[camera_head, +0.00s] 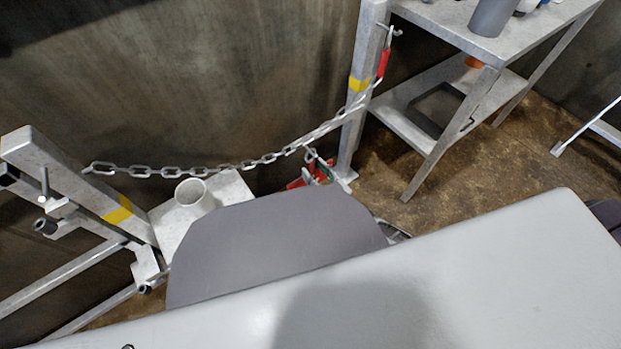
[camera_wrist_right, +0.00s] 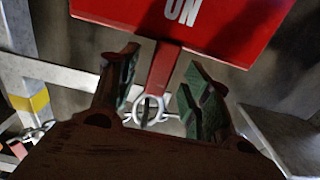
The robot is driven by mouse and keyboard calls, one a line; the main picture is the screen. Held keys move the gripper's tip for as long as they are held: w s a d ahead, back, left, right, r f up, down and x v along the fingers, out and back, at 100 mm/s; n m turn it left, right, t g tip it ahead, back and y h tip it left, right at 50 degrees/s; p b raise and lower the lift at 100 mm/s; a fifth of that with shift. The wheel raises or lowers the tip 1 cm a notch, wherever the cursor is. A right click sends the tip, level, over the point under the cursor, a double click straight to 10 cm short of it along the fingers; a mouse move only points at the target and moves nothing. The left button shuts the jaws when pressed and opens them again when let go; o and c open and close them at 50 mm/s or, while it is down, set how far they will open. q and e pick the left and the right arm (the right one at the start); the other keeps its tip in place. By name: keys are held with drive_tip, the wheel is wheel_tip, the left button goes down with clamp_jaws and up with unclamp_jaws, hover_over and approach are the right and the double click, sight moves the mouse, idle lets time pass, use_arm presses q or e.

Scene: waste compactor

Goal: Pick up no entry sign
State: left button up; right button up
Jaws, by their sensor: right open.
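The no entry sign (camera_wrist_right: 190,22) is a red plate with white lettering, cut off at the top of the right wrist view. A narrow red strip (camera_wrist_right: 163,68) runs from its edge to a pale metal ring (camera_wrist_right: 150,108) by the chain. My right gripper (camera_wrist_right: 163,62) has its two green-padded fingers apart, one on each side of the strip, with a gap to it. In the head view my right gripper (camera_head: 322,172) shows small below the chain, partly hidden by my own arm. A red patch there is too small to tell apart. My left gripper is not in view.
A metal chain (camera_head: 220,168) sags between a left post (camera_head: 85,185) and a right post (camera_head: 362,85), both yellow-banded. A red piece (camera_head: 384,62) hangs by the right post. A metal table (camera_head: 455,22) with a lower shelf stands at right. A white cylinder (camera_head: 193,196) stands near the left post.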

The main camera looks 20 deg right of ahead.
drive_tip(key=shift+b+x, duration=0.65)
drive_tip(key=shift+x, duration=0.8)
clamp_jaws()
